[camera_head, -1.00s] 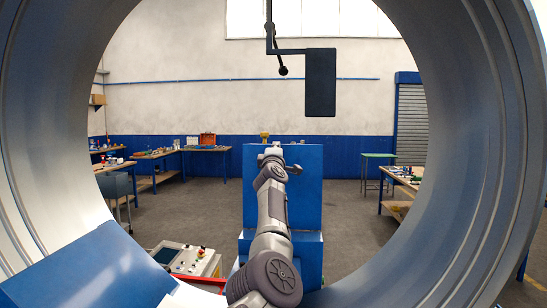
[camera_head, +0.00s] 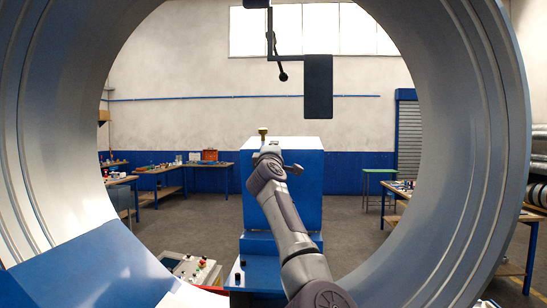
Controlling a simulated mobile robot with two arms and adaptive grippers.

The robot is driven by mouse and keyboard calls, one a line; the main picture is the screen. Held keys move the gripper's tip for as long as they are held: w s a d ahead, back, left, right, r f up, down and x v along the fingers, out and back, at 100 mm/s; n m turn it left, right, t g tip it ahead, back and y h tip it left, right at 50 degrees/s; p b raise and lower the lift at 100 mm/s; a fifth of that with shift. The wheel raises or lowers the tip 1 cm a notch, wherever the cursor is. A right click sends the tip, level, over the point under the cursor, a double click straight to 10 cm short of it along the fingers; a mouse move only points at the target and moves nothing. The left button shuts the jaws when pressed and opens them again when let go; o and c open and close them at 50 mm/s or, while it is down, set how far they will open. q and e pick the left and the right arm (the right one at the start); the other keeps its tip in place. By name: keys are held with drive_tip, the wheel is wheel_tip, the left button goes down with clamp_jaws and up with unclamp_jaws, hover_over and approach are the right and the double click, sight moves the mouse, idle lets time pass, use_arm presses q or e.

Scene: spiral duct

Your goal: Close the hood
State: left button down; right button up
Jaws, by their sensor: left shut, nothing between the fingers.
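No part is clearly recognisable as the hood. A blue machine housing (camera_head: 300,190) with a pale top stands upright straight ahead, framed by a large grey round duct (camera_head: 455,150). A blue slanted panel (camera_head: 95,270) lies at the lower left; I cannot tell whether it is the hood. My left gripper (camera_head: 268,153) is shut and empty. My right gripper is not in view.
A dark flat panel (camera_head: 318,87) hangs on a bracket above the housing. A control box with buttons (camera_head: 192,268) stands at the lower left. Workbenches (camera_head: 153,177) line the back left, and a green table (camera_head: 378,178) stands at the right.

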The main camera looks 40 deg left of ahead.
use_arm(q)
drive_tip(key=s+d+r+m+t+y+b, duration=0.1)
drive_tip(key=s+d+r+m, duration=0.1)
drive_tip(key=s+r+m, duration=0.75)
drive_tip(key=s+d+r+m+t+y, duration=0.1)
drive_tip(key=s+d+r+m, duration=0.3)
drive_tip(key=m, duration=1.1)
drive_tip(key=w+d+m, duration=0.1)
drive_tip(key=d+m, duration=0.1)
drive_tip(key=m, duration=0.5)
drive_tip(key=m+g+h, duration=0.2)
drive_tip(key=m+g, duration=0.1)
drive_tip(key=m, duration=2)
approach(290, 151)
drive_tip(key=shift+n, duration=0.25)
drive_tip(key=p+x, duration=0.4)
drive_tip(key=p, duration=0.2)
drive_tip(key=shift+r, duration=0.2)
drive_tip(key=shift+w+a+p, duration=0.5)
drive_tip(key=shift+w+p, duration=0.05)
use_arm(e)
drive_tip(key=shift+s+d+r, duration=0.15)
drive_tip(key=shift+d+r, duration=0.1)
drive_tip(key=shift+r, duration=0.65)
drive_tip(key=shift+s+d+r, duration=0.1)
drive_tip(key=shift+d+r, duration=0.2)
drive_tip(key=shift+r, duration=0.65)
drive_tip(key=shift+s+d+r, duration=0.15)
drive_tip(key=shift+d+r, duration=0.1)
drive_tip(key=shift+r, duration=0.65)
